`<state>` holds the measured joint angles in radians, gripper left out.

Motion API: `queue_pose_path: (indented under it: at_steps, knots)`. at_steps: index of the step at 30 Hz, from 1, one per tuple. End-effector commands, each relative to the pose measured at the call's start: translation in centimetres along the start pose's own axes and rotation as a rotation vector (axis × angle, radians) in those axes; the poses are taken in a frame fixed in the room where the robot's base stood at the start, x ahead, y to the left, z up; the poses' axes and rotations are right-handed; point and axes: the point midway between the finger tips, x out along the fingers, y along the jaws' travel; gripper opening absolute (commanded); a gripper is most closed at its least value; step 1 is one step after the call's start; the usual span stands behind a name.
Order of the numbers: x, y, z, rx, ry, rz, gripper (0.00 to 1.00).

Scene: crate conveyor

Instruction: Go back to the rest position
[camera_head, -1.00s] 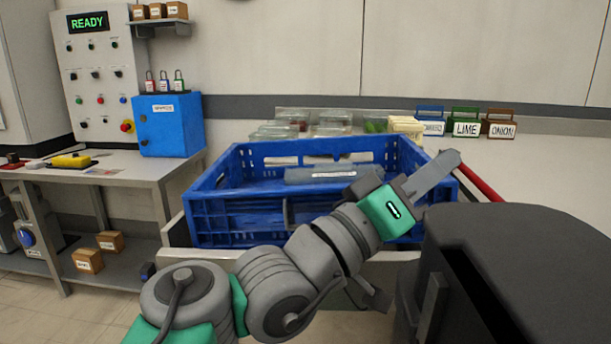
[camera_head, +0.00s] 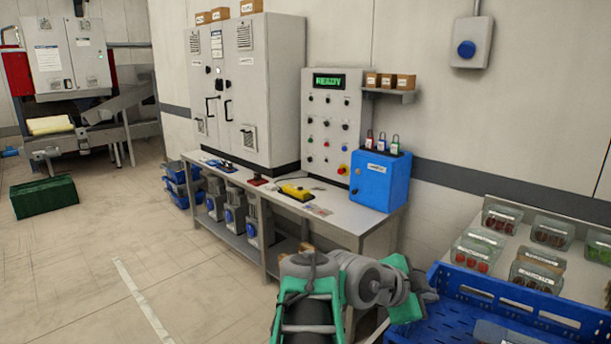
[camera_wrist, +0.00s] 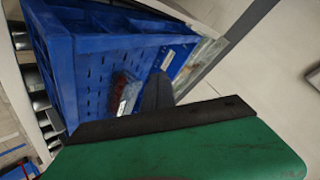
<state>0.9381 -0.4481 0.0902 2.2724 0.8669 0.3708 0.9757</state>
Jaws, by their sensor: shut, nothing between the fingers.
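My gripper (camera_wrist: 158,95) shows in the wrist view as a narrow grey finger shape beyond the green and black wrist housing. It is shut and empty. In the head view my arm is folded low at the bottom centre, and its end (camera_head: 428,296) is beside the left edge of the blue crate (camera_head: 462,312). The crate is cut off by the lower right of that view. In the wrist view the crate (camera_wrist: 88,50) fills the upper left, tilted in the picture. A clear pack with red contents (camera_wrist: 118,92) shows in it, near the finger.
A grey workbench (camera_head: 345,220) stands left of the crate with a blue box (camera_head: 380,182) and a control panel reading READY (camera_head: 332,125). Several clear food tubs (camera_head: 480,248) stand behind the crate. Open floor (camera_head: 90,280) lies to the left, with a green crate (camera_head: 45,197) farther off.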

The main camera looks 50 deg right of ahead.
Motion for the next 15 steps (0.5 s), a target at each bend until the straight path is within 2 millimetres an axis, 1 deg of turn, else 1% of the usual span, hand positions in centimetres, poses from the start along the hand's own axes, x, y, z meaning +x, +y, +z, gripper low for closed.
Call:
queue_pose_path:
  at_steps: [1, 2, 3, 5, 6, 8, 9, 11, 12, 14, 15]
  knots:
    - [-1.6, -1.6, 2.4, -0.093, -0.075, -0.037, 0.00]
    - [-2.6, -2.4, 4.1, -0.157, -0.122, -0.061, 0.00]
    - [-4.0, -3.3, 6.6, -0.251, -0.187, -0.096, 0.00]
    - [-6.8, -4.3, 10.4, -0.406, -0.288, -0.157, 0.00]
    - [-9.0, -4.7, 13.1, -0.522, -0.358, -0.206, 0.00]
    - [-12.7, -4.8, 16.9, -0.709, -0.461, -0.284, 0.00]
    - [-15.4, -4.4, 19.3, -0.837, -0.527, -0.344, 0.00]
    - [-19.6, -3.3, 22.5, -1.036, -0.617, -0.439, 0.00]
    - [-22.5, -2.2, 24.3, -1.173, -0.674, -0.508, 0.00]
    - [-26.9, 0.0, 26.5, -1.385, -0.750, -0.621, 0.00]
    - [-29.7, 1.8, 27.5, -1.525, -0.795, -0.699, 0.00]
